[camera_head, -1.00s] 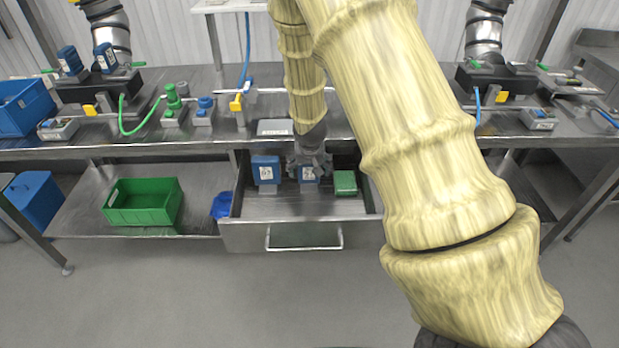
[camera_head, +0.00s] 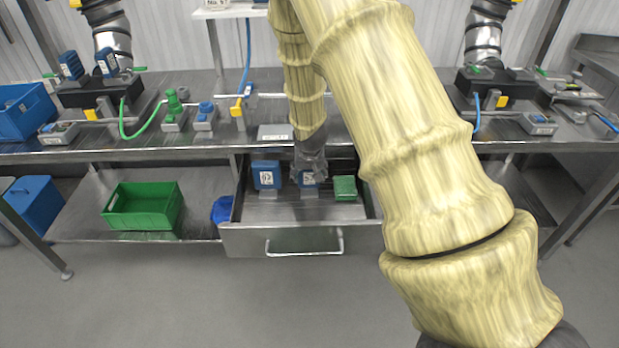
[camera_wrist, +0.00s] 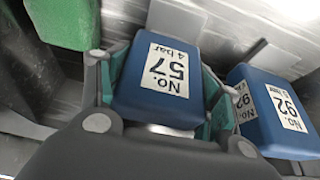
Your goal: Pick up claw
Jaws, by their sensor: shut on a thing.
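A blue block labelled "No. 57, 4 bar" (camera_wrist: 165,78), which I take as the claw, stands in the open drawer. It shows small in the head view (camera_head: 309,181), partly covered by my gripper. My gripper (camera_head: 309,172) points down into the drawer. In the wrist view my gripper (camera_wrist: 163,95) has its grey fingers with teal pads on both sides of the blue block, shut on it. A second blue block, "No. 92" (camera_wrist: 275,112), stands close beside it and at the left of the drawer in the head view (camera_head: 266,174).
A green block (camera_head: 345,187) stands at the drawer's right. The metal drawer (camera_head: 280,238) is pulled out beneath the workbench (camera_head: 200,147), whose edge lies close to my arm. A green crate (camera_head: 143,218) sits on the lower shelf.

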